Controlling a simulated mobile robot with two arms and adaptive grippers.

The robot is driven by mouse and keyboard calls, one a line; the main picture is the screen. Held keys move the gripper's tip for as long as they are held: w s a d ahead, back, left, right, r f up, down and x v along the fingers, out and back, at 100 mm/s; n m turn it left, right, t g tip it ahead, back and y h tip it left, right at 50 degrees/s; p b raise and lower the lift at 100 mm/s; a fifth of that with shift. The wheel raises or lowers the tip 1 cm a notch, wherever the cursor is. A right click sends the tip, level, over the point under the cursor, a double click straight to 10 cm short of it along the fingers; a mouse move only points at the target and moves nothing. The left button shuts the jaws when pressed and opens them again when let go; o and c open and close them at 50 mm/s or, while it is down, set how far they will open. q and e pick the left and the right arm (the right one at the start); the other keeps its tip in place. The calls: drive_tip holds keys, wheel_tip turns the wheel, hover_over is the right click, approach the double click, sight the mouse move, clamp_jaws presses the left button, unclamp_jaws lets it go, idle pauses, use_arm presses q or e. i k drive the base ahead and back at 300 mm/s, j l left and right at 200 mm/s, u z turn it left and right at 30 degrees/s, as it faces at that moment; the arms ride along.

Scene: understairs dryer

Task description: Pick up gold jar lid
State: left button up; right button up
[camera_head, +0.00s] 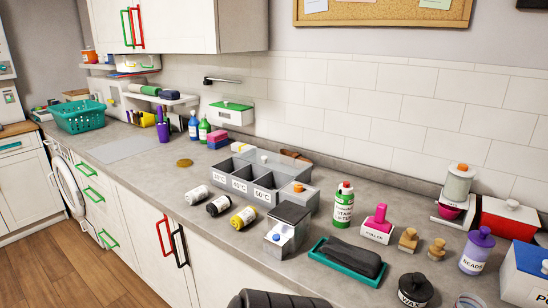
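A small round gold-brown disc, which looks like the gold jar lid (184,162), lies flat on the grey worktop (150,178) left of the sorting bins. Nothing touches it and it is in plain sight. Neither of my grippers can be made out in the head view. A dark rounded shape, seemingly part of my own arm, shows at the bottom edge, well away from the lid.
Behind the lid stand a purple bottle (163,131) and green bottle (204,130). Grey temperature-marked bins (240,184) and several small rolls are to its right. A teal basket (79,118) is far left. The worktop around the lid is clear.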

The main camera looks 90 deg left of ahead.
sight(186, 162)
drive_tip(key=u, duration=3.4)
drive_tip(key=i+j+z, duration=0.15)
drive_tip(key=i+j, duration=0.5)
